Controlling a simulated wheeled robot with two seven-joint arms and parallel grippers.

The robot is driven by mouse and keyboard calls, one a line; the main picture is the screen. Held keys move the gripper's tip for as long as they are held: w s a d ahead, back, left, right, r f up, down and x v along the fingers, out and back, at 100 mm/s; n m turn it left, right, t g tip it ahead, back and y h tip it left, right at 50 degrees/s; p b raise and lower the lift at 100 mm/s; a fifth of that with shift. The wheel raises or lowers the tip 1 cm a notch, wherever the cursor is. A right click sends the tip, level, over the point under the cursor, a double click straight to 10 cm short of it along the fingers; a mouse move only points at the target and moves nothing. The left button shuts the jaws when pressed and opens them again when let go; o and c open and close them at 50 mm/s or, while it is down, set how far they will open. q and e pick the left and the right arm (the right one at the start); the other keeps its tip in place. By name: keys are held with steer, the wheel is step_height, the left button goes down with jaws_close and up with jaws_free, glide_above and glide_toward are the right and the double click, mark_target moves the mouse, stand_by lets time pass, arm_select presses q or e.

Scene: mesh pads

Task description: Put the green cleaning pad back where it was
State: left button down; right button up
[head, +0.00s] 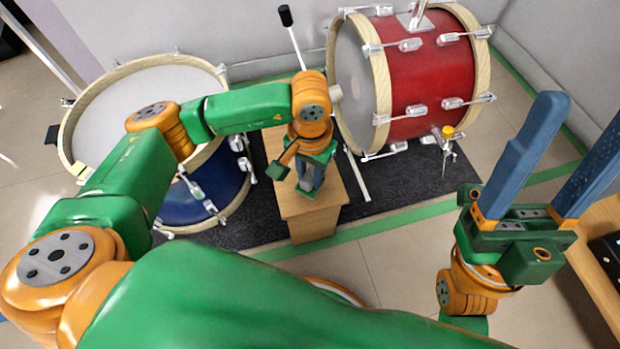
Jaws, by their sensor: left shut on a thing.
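My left gripper (306,190) points down over the top of a wooden box (318,222) in the middle of the view. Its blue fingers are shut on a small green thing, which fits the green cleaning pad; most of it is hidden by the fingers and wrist. I cannot tell whether it touches the box top. My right gripper (555,160) is at the right with its long blue fingers pointing up and wide apart. Nothing is between them.
A blue drum (215,200) stands left of the box, partly behind my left arm. A red drum (430,70) is behind and to the right. Both are by a dark mat (405,185) edged with a green floor strip (375,228). A wooden surface (597,225) is at the right edge.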

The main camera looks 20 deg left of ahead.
arm_select(q)
steer(key=shift+f, duration=0.8)
steer(key=shift+f, duration=0.15)
steer(key=c, duration=0.6)
jaws_free()
